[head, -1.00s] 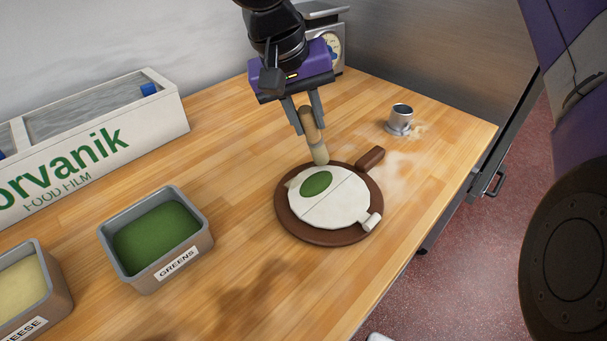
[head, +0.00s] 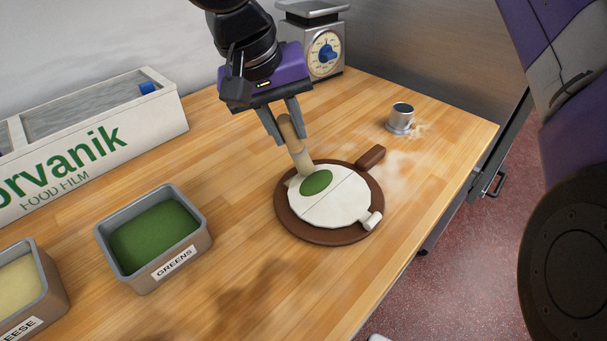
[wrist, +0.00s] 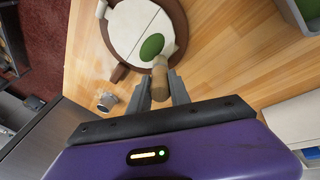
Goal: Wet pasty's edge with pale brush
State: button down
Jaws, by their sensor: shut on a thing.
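The pasty is a flat white dough round (head: 332,207) with a crease across it and a green filling patch (head: 317,182) on its upper left part. It lies on a round brown board (head: 312,236). My gripper (head: 286,126) is shut on the pale wooden brush (head: 299,151), which is held tilted with its lower end at the dough's upper left edge, by the green patch. I cannot tell if the tip touches the dough. The wrist view shows the brush (wrist: 160,80) between the fingers, pointing at the dough (wrist: 138,30).
A bin labelled greens (head: 180,265) and a pale-filled bin (head: 50,301) stand at left. A food film box (head: 90,143) is behind them. A scale (head: 314,45) stands at the back, and a metal cup (head: 401,117) sits right of the board. The board's handle (head: 371,157) points toward the cup.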

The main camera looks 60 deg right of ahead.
jog(key=shift+a, duration=0.2)
jog(key=shift+d, duration=0.1)
dwell(0.4)
jog(key=shift+s+d, duration=0.2)
jog(key=shift+d, duration=0.6)
jog(key=shift+s+d, duration=0.2)
jog(key=shift+d, duration=0.55)
jog(key=shift+s+d, duration=0.2)
jog(key=shift+d, duration=0.6)
jog(key=shift+f, duration=0.1)
jog(key=shift+w+a+b, duration=0.15)
jog(key=shift+w+a, duration=0.1)
jog(key=shift+a, duration=0.6)
jog(key=shift+w+a+b, duration=0.15)
jog(key=shift+w+a, duration=0.05)
jog(key=shift+a, duration=0.6)
jog(key=shift+w+a+b, duration=0.15)
jog(key=shift+w+a, duration=0.1)
jog(key=shift+a, duration=0.6)
jog(key=shift+d, duration=0.1)
